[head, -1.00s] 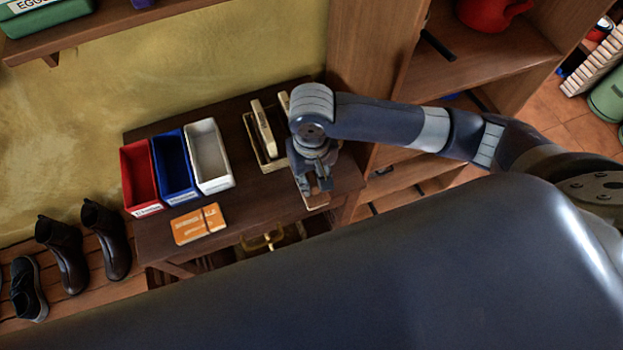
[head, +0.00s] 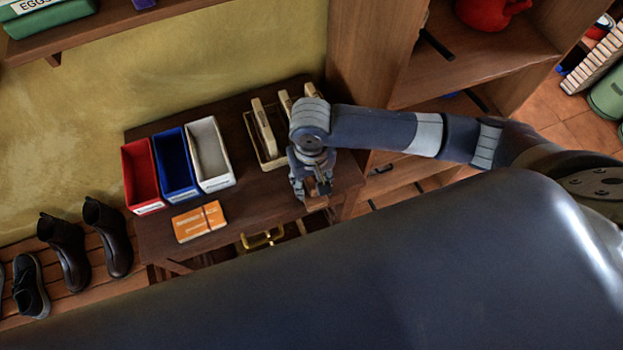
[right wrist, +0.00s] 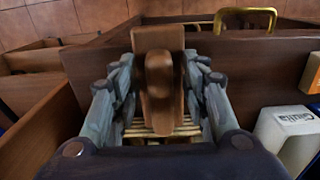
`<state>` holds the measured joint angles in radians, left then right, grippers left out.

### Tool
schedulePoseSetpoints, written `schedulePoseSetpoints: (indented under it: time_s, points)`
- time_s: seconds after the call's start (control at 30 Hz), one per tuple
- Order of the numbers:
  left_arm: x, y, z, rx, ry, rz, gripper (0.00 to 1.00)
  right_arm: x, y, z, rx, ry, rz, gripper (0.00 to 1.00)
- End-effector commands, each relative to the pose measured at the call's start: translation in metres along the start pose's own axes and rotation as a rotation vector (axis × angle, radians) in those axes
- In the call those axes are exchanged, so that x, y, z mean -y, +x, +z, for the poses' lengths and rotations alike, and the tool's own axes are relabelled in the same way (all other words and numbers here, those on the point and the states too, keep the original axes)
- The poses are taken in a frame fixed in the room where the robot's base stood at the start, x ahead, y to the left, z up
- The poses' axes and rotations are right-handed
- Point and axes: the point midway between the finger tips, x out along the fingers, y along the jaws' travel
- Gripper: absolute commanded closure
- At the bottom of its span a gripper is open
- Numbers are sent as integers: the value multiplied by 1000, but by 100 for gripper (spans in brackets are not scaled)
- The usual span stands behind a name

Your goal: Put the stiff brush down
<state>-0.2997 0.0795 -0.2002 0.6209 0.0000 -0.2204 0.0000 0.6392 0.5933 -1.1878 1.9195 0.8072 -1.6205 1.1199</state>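The brown wooden stiff brush (right wrist: 160,75) is at the front right corner of the dark wooden table (head: 262,205). In the right wrist view its rounded handle faces me, with pale bristle-like strips below it. My right gripper (head: 309,190) is over that corner. Its fingers (right wrist: 160,62) stand spread on both sides of the brush, with narrow gaps beside it. In the head view only a little of the brush shows under the gripper; its contact with the tabletop is hidden. My left gripper is not in view.
Red (head: 143,203), blue (head: 178,195) and white (head: 217,185) bins stand on the table's left. An orange booklet (head: 198,222) lies before them. A pale tray (head: 252,130) with wooden-backed brushes (head: 264,128) is behind my gripper. A tall shelf (head: 370,60) adjoins at the right.

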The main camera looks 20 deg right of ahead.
Motion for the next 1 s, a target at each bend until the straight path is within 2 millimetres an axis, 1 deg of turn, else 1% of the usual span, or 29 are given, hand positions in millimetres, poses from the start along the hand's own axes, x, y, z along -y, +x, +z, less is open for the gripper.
schedulePoseSetpoints:
  time_s: [0.17,0.27,0.37,0.6,0.7,0.83,1.0]
  points:
    - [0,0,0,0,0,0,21,0,-1,0,-1,0,0,59]
    - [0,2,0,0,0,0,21,0,-8,0,-2,0,0,59]
    - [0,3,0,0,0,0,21,0,-23,-1,-4,0,-2,59]
    - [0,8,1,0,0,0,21,1,-75,-1,-5,-1,-3,59]
    - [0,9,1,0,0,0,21,1,-95,-1,-4,-1,-4,59]
    - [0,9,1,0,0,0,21,1,-112,-1,-3,0,-1,59]
    - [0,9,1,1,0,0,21,0,-122,0,0,0,0,59]
